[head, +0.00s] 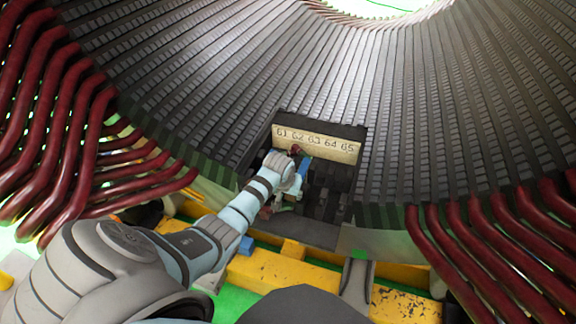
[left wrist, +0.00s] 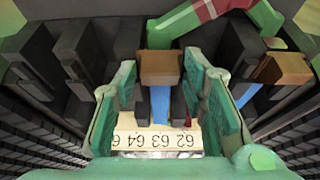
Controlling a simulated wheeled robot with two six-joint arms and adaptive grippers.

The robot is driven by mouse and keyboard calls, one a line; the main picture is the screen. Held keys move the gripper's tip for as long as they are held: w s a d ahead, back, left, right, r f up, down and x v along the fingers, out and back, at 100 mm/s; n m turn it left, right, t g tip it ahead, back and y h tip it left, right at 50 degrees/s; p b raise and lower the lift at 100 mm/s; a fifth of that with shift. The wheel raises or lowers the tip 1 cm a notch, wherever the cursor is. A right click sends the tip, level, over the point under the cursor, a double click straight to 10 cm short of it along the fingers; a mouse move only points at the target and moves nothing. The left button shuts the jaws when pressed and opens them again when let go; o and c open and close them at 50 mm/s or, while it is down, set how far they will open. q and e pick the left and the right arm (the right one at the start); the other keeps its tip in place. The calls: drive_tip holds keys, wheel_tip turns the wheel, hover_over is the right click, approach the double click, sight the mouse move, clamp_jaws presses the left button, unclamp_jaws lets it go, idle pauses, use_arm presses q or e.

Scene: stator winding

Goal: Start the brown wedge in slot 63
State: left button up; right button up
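My left gripper (head: 297,160) reaches up to the open slots below the numbered strip (head: 318,143) in the head view. The wedge lies across the near end of a blue strip (left wrist: 160,105), which lines up with number 63 on the upside-down label (left wrist: 155,139). I cannot tell whether the wedge has entered the slot mouth. The head view hides the wedge behind the gripper. My right gripper is not in view.
Dark slot teeth (left wrist: 75,55) stand close on both sides of the fingers. A second brown piece (left wrist: 285,68) sits to the right. A green bar with a dark red band (left wrist: 207,12) crosses beyond the wedge. Red coil ends (head: 60,120) crowd the left side.

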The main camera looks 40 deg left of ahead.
use_arm(q)
drive_tip(key=shift+o, duration=0.5)
drive_tip(key=v, duration=1.2)
drive_tip(key=s+d+f+m, duration=0.25)
drive_tip(key=s+d, duration=0.35)
drive_tip(key=s, duration=0.6)
drive_tip(key=s+d+f+m, duration=0.2)
drive_tip(key=s+d+f, duration=0.25)
drive_tip(key=s, duration=0.75)
wheel_tip(320, 180, down, 14)
drive_tip(key=s+g+p, duration=0.2)
drive_tip(key=p, duration=0.2)
drive_tip(key=s+a+f+g+p, duration=0.1)
drive_tip(key=s+f+p, duration=0.2)
drive_tip(key=s+f, duration=0.7)
drive_tip(key=s, duration=0.4)
drive_tip(key=shift+s+a+f+h, duration=0.15)
drive_tip(key=shift+a+f+h, duration=0.05)
drive_tip(key=shift+a+h, duration=0.1)
